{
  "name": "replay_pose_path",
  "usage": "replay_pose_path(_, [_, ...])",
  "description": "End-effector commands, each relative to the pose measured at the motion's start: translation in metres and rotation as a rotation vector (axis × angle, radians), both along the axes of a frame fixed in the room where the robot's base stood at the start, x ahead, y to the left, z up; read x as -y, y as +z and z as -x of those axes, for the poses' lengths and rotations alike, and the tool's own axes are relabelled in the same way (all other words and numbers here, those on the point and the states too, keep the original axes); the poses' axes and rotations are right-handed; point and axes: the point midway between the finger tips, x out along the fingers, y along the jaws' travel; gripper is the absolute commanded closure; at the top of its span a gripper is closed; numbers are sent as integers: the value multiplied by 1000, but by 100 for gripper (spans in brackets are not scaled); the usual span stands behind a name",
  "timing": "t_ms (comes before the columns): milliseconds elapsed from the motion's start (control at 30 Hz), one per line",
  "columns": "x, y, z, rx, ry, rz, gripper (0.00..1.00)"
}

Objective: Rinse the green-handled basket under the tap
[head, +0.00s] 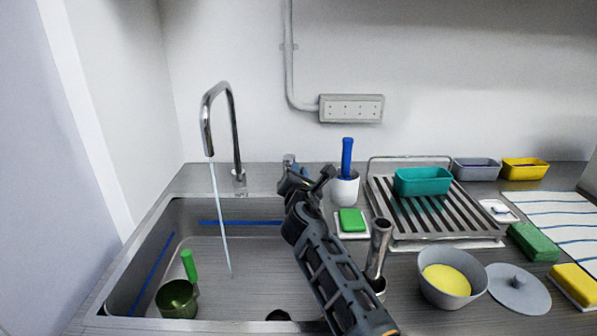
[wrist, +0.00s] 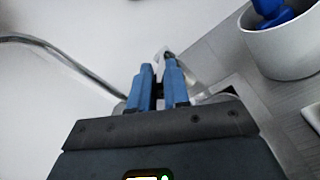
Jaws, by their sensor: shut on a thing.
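The green-handled basket (head: 178,300) stands in the sink (head: 200,260) at the front left, its bright green handle up. The tap (head: 234,130) is running; its thin stream falls into the sink to the right of the basket, apart from it. My gripper (head: 290,163) is at the sink's back edge, right of the tap. In the wrist view, my gripper's blue fingers (wrist: 160,85) are shut on a small pale metal piece (wrist: 166,53), seemingly the tap lever, mostly hidden by the fingers. The chrome tap spout (wrist: 60,50) curves at left in that view.
A white pot with a blue-handled brush (head: 346,185) stands close right of my gripper; it also shows in the wrist view (wrist: 285,45). A green sponge (head: 351,220), a drying rack (head: 448,242) with a teal tub (head: 422,181) and a grey bowl (head: 450,292) fill the right counter.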

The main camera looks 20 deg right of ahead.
Motion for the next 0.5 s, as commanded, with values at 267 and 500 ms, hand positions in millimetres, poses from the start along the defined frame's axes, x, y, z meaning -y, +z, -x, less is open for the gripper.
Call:
replay_pose_path(267, [0,0,0,0,23,-2,100])
replay_pose_path(500, [0,0,1,1,22,-2,77])
